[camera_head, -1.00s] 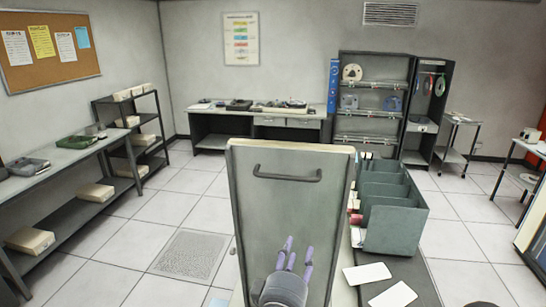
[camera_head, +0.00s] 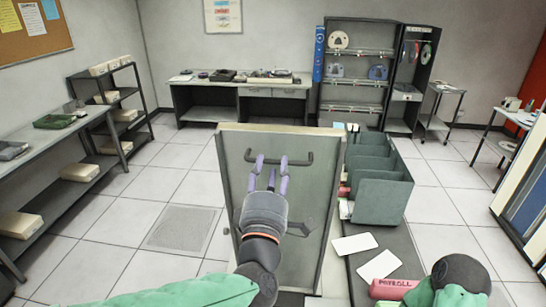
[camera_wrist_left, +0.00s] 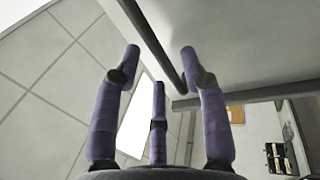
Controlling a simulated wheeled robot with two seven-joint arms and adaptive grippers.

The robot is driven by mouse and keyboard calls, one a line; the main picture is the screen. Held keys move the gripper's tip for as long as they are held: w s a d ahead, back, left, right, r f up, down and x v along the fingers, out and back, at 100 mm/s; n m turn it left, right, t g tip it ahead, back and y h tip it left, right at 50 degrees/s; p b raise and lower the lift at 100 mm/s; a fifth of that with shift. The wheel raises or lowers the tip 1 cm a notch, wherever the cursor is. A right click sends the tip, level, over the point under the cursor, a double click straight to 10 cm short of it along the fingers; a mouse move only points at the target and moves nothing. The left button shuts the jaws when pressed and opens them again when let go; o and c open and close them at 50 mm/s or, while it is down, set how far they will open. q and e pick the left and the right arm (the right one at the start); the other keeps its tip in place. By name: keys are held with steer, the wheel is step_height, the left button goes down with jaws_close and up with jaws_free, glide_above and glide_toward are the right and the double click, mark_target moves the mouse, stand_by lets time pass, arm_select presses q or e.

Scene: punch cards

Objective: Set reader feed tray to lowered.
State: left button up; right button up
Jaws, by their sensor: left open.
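The reader feed tray (camera_head: 262,219) stands raised as a tall grey panel, nearly upright, in the head view. Its dark bar handle (camera_head: 305,163) runs across the upper part. My left gripper (camera_head: 272,161) is in front of the panel with its purple fingers open, fingertips at the left part of the handle. In the left wrist view the spread fingers (camera_wrist_left: 160,60) are around a dark bar (camera_wrist_left: 150,40), which passes close to the right finger. I cannot tell whether they touch. My right gripper is not in view.
A green divided card bin (camera_head: 385,190) stands right of the panel, with white cards (camera_head: 355,244) and a red PAYROLL block (camera_head: 392,289) in front of it. Shelves (camera_head: 45,200) line the left wall. Tiled floor lies open left of the panel.

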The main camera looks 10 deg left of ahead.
mark_target(273, 162)
arm_select(q)
steer(key=shift+x, duration=1.5)
jaws_close()
steer(key=shift+w+p, duration=0.1)
steer(key=shift+p, duration=0.2)
